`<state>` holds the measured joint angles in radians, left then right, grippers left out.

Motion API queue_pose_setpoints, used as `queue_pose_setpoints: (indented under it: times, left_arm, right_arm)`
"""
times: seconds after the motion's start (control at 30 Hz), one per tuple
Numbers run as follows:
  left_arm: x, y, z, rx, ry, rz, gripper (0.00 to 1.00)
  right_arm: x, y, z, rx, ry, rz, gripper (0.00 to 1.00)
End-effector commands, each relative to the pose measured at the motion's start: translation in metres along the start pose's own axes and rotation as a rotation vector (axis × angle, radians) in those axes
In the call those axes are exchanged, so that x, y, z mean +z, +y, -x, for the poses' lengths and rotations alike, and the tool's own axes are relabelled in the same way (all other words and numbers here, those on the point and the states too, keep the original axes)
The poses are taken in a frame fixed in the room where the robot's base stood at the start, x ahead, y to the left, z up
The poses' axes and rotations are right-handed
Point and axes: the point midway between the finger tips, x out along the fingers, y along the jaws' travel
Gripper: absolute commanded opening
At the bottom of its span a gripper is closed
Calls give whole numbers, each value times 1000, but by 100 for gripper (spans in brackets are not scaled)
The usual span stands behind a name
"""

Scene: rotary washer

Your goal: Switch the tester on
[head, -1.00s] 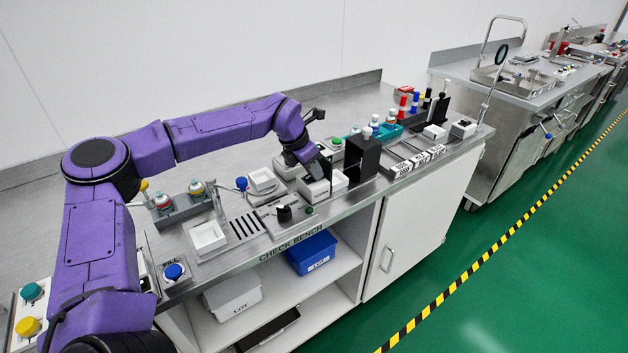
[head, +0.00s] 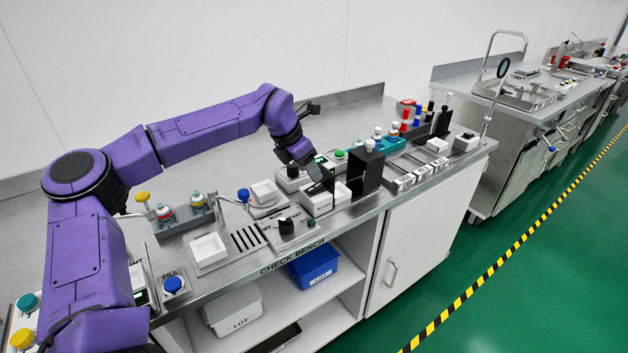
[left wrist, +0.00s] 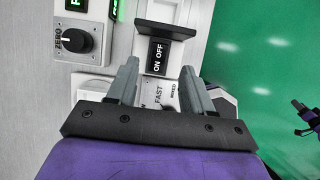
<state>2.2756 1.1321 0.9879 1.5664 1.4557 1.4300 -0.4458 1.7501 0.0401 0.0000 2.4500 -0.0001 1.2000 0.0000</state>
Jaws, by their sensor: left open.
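The tester (head: 318,202) is a small white unit on the check bench in the head view. In the left wrist view its black rocker switch (left wrist: 158,56) carries the words ON and OFF, with a dark flat plate (left wrist: 165,30) beyond it. My left gripper (head: 318,180) is over the tester in the head view. In the left wrist view its fingers (left wrist: 160,80) are apart with nothing between them, and the switch lies just beyond the tips. I cannot tell whether they touch it. A dark and purple part at the right edge there may be my right arm.
A black ZERO knob (left wrist: 85,41) and lit green displays are left of the switch. A tall black holder (head: 366,172) stands close right of the tester. A white tray (head: 208,250) and coloured buttons lie to the left. The green floor is clear.

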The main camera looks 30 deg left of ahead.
Motion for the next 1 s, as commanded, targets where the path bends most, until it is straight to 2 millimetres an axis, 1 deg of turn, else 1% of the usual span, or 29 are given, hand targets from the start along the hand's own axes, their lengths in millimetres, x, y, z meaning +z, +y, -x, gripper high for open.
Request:
queue_pose_setpoints:
  times: [0.03,0.1,0.23,0.37,0.83,0.9,1.0]
  left_arm:
    - [0,1,11,2,-5,1,51]
    - [0,0,26,2,-4,0,51]
    - [0,0,44,0,-1,0,51]
    - [0,0,50,-1,1,0,51]
    - [0,0,51,0,1,0,51]
    - [4,0,58,0,1,-1,51]
    - [14,0,79,0,1,-1,51]
  right_arm:
    - [1,0,-3,0,0,0,43]
    - [2,0,-4,0,0,0,43]
    - [2,0,-5,0,0,0,43]
    - [2,0,-6,0,0,0,43]
    - [2,0,-4,0,0,0,43]
    - [-1,0,3,0,0,0,43]
    - [-10,2,24,0,0,0,43]
